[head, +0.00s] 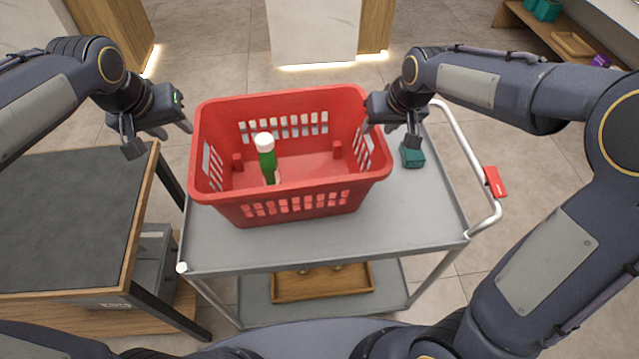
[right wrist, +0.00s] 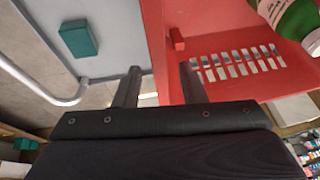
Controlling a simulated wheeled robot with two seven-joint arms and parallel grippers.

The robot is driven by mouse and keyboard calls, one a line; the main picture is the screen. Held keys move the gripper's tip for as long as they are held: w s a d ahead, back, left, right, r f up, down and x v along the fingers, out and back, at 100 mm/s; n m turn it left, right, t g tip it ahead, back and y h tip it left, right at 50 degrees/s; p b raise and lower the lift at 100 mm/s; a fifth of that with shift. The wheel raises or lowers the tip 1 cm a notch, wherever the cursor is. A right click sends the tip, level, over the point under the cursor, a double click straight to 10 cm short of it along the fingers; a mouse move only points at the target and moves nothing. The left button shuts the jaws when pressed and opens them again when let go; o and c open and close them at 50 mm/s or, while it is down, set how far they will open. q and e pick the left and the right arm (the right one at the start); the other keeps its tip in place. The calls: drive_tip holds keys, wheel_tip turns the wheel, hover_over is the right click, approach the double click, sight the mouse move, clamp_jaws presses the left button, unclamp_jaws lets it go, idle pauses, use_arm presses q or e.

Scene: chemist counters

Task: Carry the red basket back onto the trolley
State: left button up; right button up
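The red basket (head: 290,195) is over the grey top of the trolley (head: 300,245) in the head view and looks upright and resting on it. A green bottle with a white cap (head: 267,160) stands inside it; part of the bottle shows in the right wrist view (right wrist: 298,20). My left gripper (head: 158,138) is open and empty, just left of the basket's left rim and apart from it. My right gripper (head: 391,132) is open at the basket's right side. In the right wrist view its fingers (right wrist: 160,88) stand on either side of the red wall, with gaps.
A small teal box (head: 412,156) lies on the trolley top right of the basket. The trolley's handle (head: 470,160) with a red tag is at the right. A wooden tray (head: 320,283) lies on the lower shelf. A dark-topped table (head: 70,215) stands at the left.

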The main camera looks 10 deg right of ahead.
drive_tip(key=v, duration=0.8)
